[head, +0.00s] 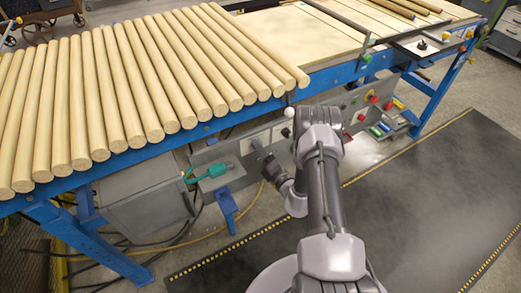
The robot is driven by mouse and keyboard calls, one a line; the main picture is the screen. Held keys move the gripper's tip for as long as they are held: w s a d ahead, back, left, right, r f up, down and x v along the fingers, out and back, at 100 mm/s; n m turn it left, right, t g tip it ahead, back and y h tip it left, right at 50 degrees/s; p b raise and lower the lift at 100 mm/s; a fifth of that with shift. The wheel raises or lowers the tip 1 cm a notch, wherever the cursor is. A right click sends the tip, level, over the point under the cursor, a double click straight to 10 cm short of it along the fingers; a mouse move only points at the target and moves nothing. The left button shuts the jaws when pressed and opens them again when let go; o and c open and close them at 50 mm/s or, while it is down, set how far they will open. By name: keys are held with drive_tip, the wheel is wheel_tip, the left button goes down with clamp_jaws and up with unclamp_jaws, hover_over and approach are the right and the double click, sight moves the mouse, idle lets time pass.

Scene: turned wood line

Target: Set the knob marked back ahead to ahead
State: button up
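A grey control panel (278,133) runs along the side of the blue conveyor frame, below the wooden rods. No label on it is legible at this size, so I cannot tell which control is the knob marked back ahead. My gripper (264,157) is small and dark, close in front of the panel's left-middle part. I cannot tell whether it touches anything or whether its fingers are open. My arm hides part of the panel to the right of the gripper. A white ball-shaped part (289,112) shows just above the panel.
A teal-handled tool (218,170) lies on a small shelf left of my gripper. Coloured buttons (362,117) and small bins (380,129) are right of my arm. A dark floor mat (420,190) is clear at right.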

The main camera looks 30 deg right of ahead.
idle(0.3)
drive_tip(key=s+p, duration=0.1)
drive_tip(key=s, duration=0.4)
drive_tip(key=s+p, duration=0.2)
drive_tip(key=s, duration=0.4)
drive_tip(key=s+p, duration=0.1)
drive_tip(key=s, duration=0.5)
drive_tip(key=shift+s+d, duration=0.2)
drive_tip(key=shift+d, duration=0.05)
